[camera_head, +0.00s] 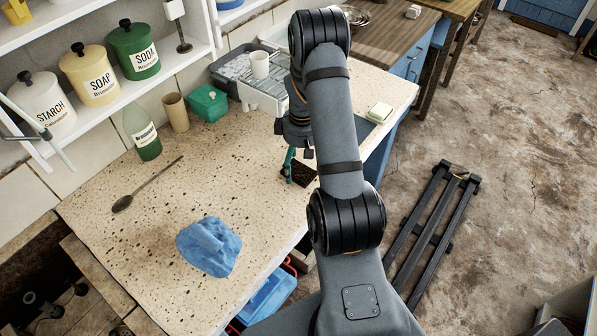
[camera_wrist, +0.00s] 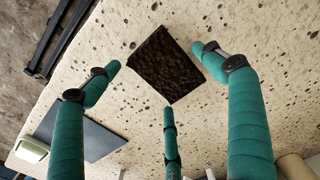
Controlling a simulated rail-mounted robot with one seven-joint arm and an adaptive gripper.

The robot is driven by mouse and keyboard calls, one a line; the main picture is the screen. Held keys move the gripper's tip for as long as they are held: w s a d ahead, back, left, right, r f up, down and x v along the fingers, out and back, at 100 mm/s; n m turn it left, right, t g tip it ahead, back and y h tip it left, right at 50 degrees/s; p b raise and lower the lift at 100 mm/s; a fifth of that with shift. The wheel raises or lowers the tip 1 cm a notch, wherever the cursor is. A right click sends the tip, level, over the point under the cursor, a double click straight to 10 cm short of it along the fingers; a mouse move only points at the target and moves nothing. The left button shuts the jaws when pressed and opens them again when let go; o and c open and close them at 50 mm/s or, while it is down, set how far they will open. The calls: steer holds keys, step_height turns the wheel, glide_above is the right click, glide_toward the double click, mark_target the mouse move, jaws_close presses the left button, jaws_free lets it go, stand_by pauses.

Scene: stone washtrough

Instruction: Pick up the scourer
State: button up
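The scourer looks to be the dark brown, rough square pad (camera_wrist: 166,66) lying flat on the speckled stone top, seen in the middle of the wrist view. In the head view the dark pad (camera_head: 303,175) lies near the front edge of the counter, partly hidden by my arm and fingers. My gripper (camera_wrist: 160,75) has three teal fingers, spread open around the pad, with nothing between them. In the head view my gripper (camera_head: 291,170) is just above the pad, mostly hidden behind the arm. I cannot tell whether any fingertip touches the pad.
A crumpled blue cloth (camera_head: 208,247), a spoon (camera_head: 145,186), a green bottle (camera_head: 142,133), a tan cup (camera_head: 176,112) and a green box (camera_head: 208,103) stand left of my arm. A pale soap-like block (camera_head: 380,112) lies right.

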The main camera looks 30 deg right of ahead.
mark_target(301, 167)
steer(key=c, duration=0.6)
steer(key=shift+r, duration=0.1)
steer(key=shift+r, duration=0.5)
step_height(301, 167, up, 3)
steer(key=shift+w+f+b, duration=0.1)
steer(key=shift+b, duration=0.25)
steer(key=s+d+r, duration=0.1)
steer(key=s+r, duration=0.1)
steer(key=s, duration=0.1)
steer(key=s+d+r+b, duration=0.1)
steer(key=s+d+r, duration=0.1)
steer(key=s, duration=0.2)
steer(key=s+d+r, duration=0.1)
steer(key=s+r, duration=0.2)
steer(key=s, duration=0.1)
steer(key=shift+d+b, duration=0.25)
steer(key=shift+b, duration=0.05)
